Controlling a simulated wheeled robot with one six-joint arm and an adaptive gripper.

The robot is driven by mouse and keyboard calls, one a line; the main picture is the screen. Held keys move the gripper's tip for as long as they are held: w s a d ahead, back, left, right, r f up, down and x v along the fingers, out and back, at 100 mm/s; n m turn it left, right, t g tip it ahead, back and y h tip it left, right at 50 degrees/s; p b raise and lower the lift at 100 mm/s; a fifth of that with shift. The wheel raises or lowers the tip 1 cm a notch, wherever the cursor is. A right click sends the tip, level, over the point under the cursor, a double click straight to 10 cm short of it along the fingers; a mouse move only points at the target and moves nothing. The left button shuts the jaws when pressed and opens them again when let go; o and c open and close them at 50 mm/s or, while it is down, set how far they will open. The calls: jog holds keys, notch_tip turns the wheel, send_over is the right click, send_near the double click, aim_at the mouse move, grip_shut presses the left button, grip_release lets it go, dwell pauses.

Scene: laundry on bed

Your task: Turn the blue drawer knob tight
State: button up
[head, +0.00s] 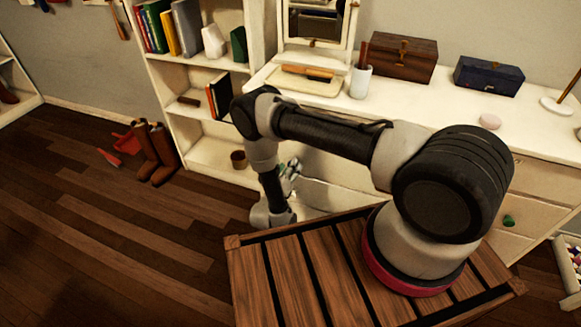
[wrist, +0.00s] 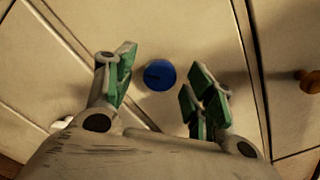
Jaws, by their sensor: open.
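The blue drawer knob (wrist: 160,75) is round with a dark slot and sits on a cream drawer front (wrist: 185,35) in the wrist view. My gripper (wrist: 163,88) is open, with one green-padded finger to the left of the knob and one to the right. A gap shows between the knob and each finger, and nothing is held. In the head view my gripper (head: 290,170) is beside the white dresser, low down and partly behind my arm. The blue knob is hidden there.
A brown knob (wrist: 309,81) is on the neighbouring front to the right. A green knob (head: 508,221) is on the dresser (head: 410,105) at right. Boxes and a cup stand on top. A bookshelf (head: 205,60) and boots (head: 155,150) are at left; the floor there is mostly clear.

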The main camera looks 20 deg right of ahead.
jog(key=shift+w+d, duration=0.35)
jog(key=shift+w, duration=0.15)
jog(key=shift+c, duration=0.3)
jog(key=c, duration=1)
jog(key=shift+o, duration=0.2)
jog(key=shift+m, duration=0.5)
jog(key=shift+s+d+f+m, duration=0.1)
jog(key=shift+d+m, duration=0.05)
jog(key=shift+m, duration=6.15)
jog(key=shift+s+d+f+m, duration=0.1)
jog(key=shift+m, duration=6.2)
